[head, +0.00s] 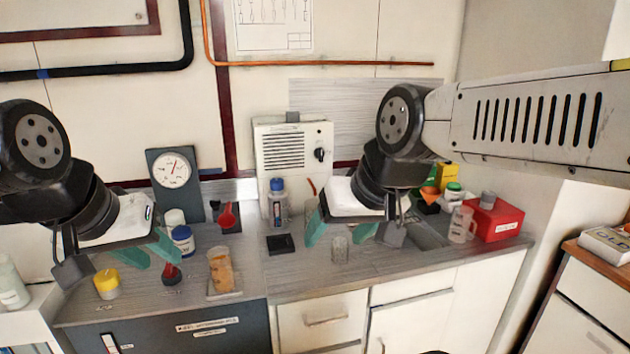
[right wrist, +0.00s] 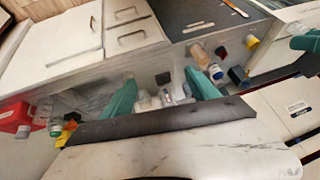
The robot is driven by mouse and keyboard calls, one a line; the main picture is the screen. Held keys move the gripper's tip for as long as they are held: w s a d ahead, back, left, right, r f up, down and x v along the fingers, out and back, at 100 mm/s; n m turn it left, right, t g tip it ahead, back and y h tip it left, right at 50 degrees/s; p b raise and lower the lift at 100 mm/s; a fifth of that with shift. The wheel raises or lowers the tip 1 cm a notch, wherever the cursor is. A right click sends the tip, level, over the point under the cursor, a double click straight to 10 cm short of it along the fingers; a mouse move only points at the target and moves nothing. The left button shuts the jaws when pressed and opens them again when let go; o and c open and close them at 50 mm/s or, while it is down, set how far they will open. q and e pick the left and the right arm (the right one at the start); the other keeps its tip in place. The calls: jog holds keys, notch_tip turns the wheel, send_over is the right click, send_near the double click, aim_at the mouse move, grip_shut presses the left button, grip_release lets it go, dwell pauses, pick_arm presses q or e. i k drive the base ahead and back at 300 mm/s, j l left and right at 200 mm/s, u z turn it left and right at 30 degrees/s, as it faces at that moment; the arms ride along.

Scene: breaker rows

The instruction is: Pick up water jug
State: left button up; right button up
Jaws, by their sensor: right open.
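A clear jug (head: 462,224) that looks like the water jug stands upright on the counter at the right, just left of the red box. My right gripper (head: 340,231) is open and empty, left of the jug and apart from it, above a small clear glass (head: 340,250). In the right wrist view its two teal fingers (right wrist: 156,98) are spread, with small items beyond them. The jug is hard to make out in that view. My left gripper (head: 150,252) is over the left counter, its teal fingers apart with nothing seen between them.
A red box (head: 497,220) is right of the jug, with yellow and green containers (head: 445,175) behind. A blue-capped bottle (head: 278,203), a beaker of orange liquid (head: 221,270), a blue-labelled jar (head: 182,240) and a yellow-lidded jar (head: 106,284) stand further left. The front middle counter is fairly clear.

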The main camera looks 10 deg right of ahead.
aim_at(461, 222)
jog(key=z, duration=1.55)
jog(key=i+l+u, duration=0.15)
jog(key=i, duration=0.25)
jog(key=i+l+u, duration=0.2)
jog(key=i, duration=0.2)
jog(key=i+l+u, duration=0.15)
jog(key=i, duration=0.2)
